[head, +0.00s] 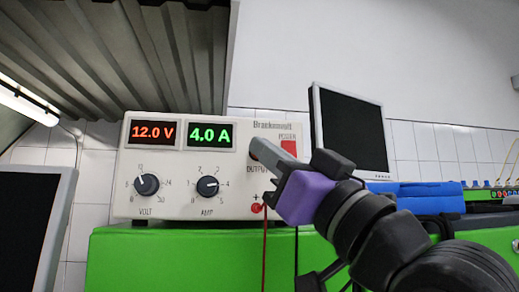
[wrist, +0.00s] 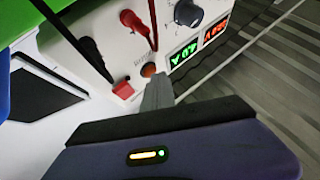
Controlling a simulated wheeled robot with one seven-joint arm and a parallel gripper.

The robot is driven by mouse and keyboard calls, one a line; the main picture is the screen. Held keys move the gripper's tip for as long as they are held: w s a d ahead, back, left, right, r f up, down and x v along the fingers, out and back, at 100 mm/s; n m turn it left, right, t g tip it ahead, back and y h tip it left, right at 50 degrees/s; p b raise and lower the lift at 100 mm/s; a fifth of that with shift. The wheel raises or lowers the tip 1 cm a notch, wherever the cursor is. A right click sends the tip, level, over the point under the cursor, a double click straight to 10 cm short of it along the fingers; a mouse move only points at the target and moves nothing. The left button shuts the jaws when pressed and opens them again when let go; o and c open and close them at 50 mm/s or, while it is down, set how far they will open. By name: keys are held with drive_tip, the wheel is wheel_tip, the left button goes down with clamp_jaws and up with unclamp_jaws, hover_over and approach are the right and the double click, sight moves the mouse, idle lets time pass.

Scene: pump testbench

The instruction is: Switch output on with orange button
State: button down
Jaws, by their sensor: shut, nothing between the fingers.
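The white power supply (head: 125,180) has a red display (head: 153,132) reading 12.0 V and a green display (head: 209,135) reading 4.0 A. The round orange output button (wrist: 148,69) shows in the wrist view, just past the fingertips. In the head view my gripper covers it, above the OUTPUT label. My gripper (head: 256,149) is shut and empty, its grey fingers pointing at the front panel. In the wrist view the fingertips (wrist: 158,80) are right beside the button's edge; I cannot tell whether they touch it.
The red POWER switch (head: 289,145) is close to my fingers. Below are a red terminal (head: 257,208) and hanging leads. VOLT (head: 146,184) and AMP (head: 208,187) knobs are on the left. The supply stands on a green bench (head: 170,260). A monitor (head: 350,130) is behind.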

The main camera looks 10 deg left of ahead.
drive_tip(key=shift+s+d, duration=0.25)
drive_tip(key=shift+s, duration=0.5)
drive_tip(key=s+d, duration=0.1)
drive_tip(key=s, duration=0.4)
drive_tip(key=shift+s+d+p, duration=0.3)
drive_tip(key=shift+s+p, duration=0.1)
drive_tip(key=shift+p, duration=0.05)
idle(0.5)
